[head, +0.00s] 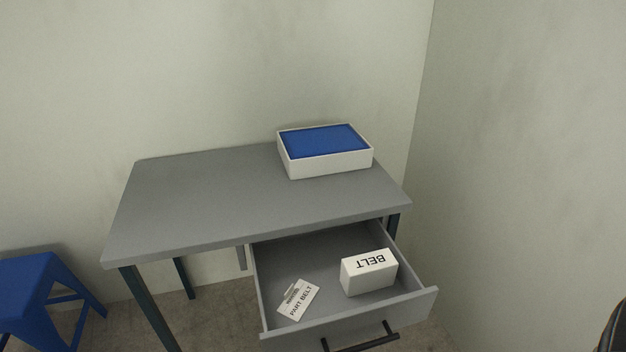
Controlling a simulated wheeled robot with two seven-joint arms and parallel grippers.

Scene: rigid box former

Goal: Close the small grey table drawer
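The small grey table (190,200) stands against the back wall, near the corner. Its grey drawer (412,305) is pulled far out toward me under the right part of the tabletop. A dark bar handle (362,342) is on the drawer front, partly cut off by the bottom edge. Inside the drawer are a white box marked BELT (368,275) at the right and a flat white card marked PART BELT (298,300) at the left. Neither of my grippers shows in the head view.
A white box with a blue top (325,165) sits at the tabletop's back right. A blue stool (35,290) stands on the floor at the left. A wall (530,170) rises close to the right of the drawer. The left of the tabletop is clear.

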